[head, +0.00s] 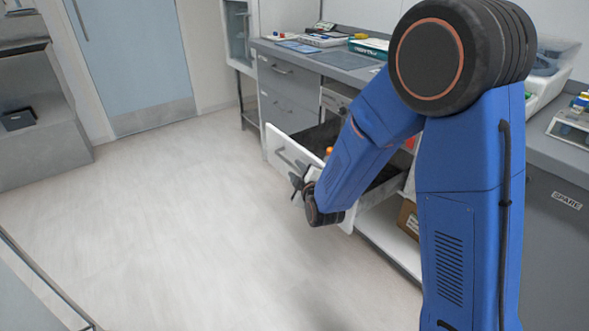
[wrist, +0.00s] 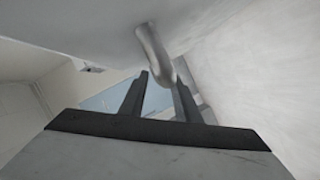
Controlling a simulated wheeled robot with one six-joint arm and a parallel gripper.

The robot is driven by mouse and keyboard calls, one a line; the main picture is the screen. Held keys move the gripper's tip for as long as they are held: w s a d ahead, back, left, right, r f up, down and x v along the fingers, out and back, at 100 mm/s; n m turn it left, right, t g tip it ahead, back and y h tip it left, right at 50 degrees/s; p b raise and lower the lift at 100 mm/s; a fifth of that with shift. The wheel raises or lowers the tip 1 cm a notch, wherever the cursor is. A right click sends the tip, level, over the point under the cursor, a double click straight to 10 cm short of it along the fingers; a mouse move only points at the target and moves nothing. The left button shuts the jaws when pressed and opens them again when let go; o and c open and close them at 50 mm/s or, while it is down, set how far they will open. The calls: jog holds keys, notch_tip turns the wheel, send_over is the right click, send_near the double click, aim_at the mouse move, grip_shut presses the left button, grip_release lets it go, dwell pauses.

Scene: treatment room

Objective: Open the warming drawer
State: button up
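The warming drawer (head: 292,157) has a white front with a metal bar handle (head: 287,158), and it stands pulled well out of the cabinet. Part of its inside and an orange item (head: 328,152) in it show; my arm hides the rest. My gripper (head: 298,187) is in front of the drawer front, close to the handle. In the wrist view the curved handle end (wrist: 152,48) lies at the opening between my gripper's two dark fingers (wrist: 162,80). The fingers are apart, with visible gaps beside the handle; contact is not clear.
A grey counter (head: 345,68) with trays and boxes runs above the drawers. Below the drawer is an open white shelf (head: 385,240) with a cardboard box (head: 408,217). The pale floor (head: 180,220) to the left is clear, up to a blue door (head: 137,60).

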jog(key=v, duration=0.4)
jog(key=shift+s, duration=0.2)
jog(key=shift+d, duration=0.1)
